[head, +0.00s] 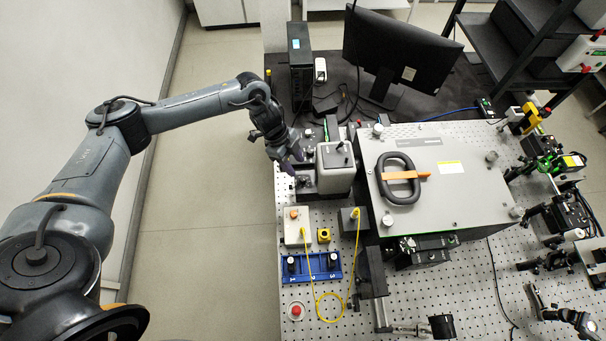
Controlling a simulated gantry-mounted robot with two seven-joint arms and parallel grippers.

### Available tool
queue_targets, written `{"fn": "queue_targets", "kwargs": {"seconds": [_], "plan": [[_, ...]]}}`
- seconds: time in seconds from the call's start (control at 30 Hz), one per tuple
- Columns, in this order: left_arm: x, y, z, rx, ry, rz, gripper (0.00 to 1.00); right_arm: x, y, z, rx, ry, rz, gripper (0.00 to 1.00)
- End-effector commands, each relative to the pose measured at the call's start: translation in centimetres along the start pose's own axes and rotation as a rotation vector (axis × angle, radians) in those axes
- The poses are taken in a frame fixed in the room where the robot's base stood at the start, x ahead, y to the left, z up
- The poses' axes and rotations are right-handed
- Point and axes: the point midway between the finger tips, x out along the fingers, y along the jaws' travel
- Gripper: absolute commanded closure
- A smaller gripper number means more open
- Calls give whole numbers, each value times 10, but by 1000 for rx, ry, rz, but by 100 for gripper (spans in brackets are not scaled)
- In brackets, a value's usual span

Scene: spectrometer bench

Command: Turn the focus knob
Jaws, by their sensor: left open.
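My left gripper (287,158) is open at the left edge of the optical table, beside a grey-white box-shaped instrument (335,168). Its fingers point down toward small black and metal parts at the left of this instrument. The gripper and wrist hide part of this area, and I cannot tell whether the fingers touch anything. My right gripper is not in view.
A blue rack (312,268) with knobs, a yellow fibre (318,300) and a red button (296,311) lie nearer. A monitor (400,45) stands behind. Open floor lies left of the table.

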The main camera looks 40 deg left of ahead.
Motion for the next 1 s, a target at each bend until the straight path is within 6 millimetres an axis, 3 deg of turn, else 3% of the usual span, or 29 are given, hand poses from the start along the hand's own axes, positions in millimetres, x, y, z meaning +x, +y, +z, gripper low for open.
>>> {"fn": "queue_targets", "kwargs": {"seconds": [0.2,0.43,0.87,1.0], "plan": [[36,1,-1,0,-1,3,52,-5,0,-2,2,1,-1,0],[62,0,0,1,-1,2,52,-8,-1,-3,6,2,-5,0],[72,0,0,2,-1,0,52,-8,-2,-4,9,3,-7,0],[71,0,0,2,-1,1,69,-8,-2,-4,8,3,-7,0]]}}
